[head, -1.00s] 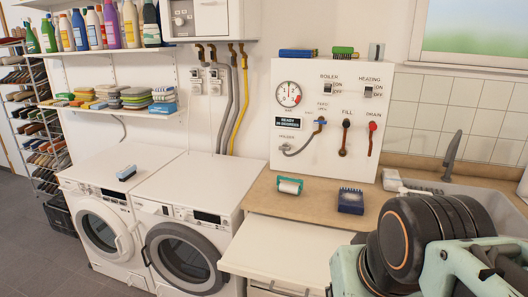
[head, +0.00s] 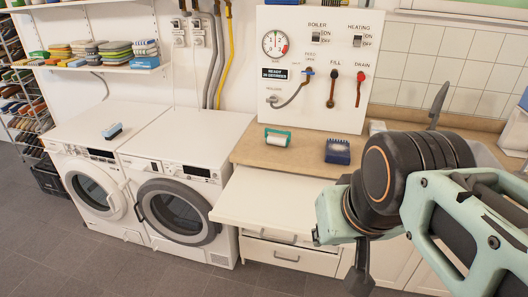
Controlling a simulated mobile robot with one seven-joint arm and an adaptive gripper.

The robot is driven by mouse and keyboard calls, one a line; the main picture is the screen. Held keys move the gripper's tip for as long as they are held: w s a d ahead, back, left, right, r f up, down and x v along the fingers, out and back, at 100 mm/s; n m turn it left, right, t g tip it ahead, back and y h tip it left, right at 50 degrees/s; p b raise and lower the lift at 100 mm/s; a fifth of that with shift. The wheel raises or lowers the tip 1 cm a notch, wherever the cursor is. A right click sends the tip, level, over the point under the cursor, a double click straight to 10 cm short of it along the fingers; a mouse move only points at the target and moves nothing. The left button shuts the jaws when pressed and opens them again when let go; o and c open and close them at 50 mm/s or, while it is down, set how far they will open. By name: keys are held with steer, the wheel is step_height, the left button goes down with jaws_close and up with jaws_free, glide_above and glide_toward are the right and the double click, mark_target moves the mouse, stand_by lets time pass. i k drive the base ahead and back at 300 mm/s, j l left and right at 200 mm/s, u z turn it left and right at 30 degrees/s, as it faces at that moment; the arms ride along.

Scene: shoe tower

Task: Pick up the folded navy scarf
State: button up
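I cannot make out a folded navy scarf for certain in the head view. Folded cloths lie in stacks (head: 88,49) on the wall shelf at upper left, in grey, green, yellow and blue tones, too small to tell apart. My arm fills the lower right. A dark part (head: 359,270) hangs below its mint-green wrist, in front of the cabinet, and may be my gripper. Its fingers cannot be made out, and nothing is seen held in it.
Two washing machines (head: 180,150) stand left of a wooden counter (head: 245,152). A teal-and-white roller (head: 278,137) and a dark blue brush (head: 338,151) lie on the counter. A white pull-out board (head: 265,203) juts out below. A shoe rack stands far left. The floor (head: 90,255) in front is clear.

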mark_target(339, 152)
steer(key=i+j+z, duration=0.1)
steer(key=z, duration=0.25)
steer(key=i+j+z, duration=0.1)
steer(key=z, duration=0.25)
steer(key=i+j+z, duration=0.2)
steer(key=z, duration=0.15)
steer(key=i+j+z, duration=0.15)
steer(key=j, duration=0.2)
steer(key=i+j+z, duration=0.1)
steer(key=j, duration=0.25)
steer(key=i, duration=0.1)
